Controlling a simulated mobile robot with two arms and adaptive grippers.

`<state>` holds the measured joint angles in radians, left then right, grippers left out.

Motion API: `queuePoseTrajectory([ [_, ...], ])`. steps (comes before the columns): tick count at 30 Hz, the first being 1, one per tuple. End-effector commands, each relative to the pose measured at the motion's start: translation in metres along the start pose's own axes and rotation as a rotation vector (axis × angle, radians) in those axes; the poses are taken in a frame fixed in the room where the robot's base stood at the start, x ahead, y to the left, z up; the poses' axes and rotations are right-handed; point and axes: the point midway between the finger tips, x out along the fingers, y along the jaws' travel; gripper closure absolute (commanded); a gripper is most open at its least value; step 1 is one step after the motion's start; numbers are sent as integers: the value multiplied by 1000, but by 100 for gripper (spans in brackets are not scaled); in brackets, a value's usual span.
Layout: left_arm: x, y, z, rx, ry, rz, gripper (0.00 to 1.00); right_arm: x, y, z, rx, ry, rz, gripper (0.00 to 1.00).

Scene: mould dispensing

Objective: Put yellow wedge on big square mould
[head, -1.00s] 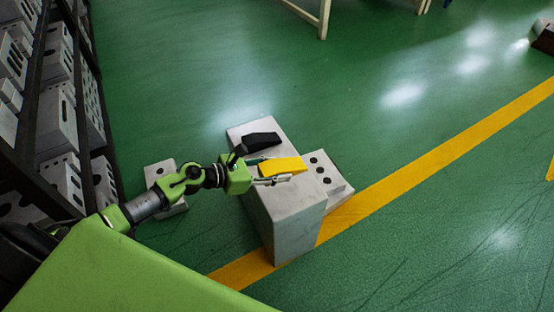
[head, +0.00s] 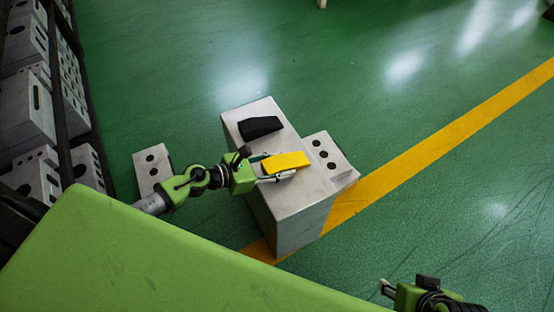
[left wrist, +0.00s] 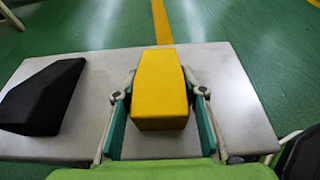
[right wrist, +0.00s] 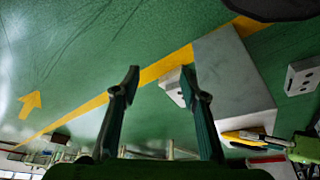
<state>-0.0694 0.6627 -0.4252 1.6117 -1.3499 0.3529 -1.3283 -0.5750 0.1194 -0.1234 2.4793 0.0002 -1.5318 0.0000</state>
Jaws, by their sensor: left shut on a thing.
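The yellow wedge (head: 287,161) is at the top face of a large grey block-shaped mould (head: 297,200). My left gripper (head: 273,167) has a finger on each side of the wedge and is shut on it. The left wrist view shows the wedge (left wrist: 160,88) between the two fingers, over the pale top. I cannot tell whether it rests there or is just above. A black wedge (head: 260,127) lies apart on the same top. My right gripper (right wrist: 158,80) is open and empty in the right wrist view. In the head view it shows partly at the bottom right.
A low grey mould with holes (head: 322,152) sits on the floor right of the block. Another small holed mould (head: 153,165) lies on the floor to the left. A rack of moulds (head: 25,110) lines the left edge. Open green floor lies behind and to the right.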

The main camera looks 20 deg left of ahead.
Motion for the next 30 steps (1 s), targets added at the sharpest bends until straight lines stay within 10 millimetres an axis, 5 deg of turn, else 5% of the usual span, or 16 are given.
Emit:
queuePoseTrajectory([
  [29, 2, -2, -3, 0, -3, -1, 89, 3, -2, -22, -3, 87, -3, 60],
  [30, 2, -2, -4, -1, -1, -2, 51, 3, -2, -23, -3, 92, -3, 60],
])
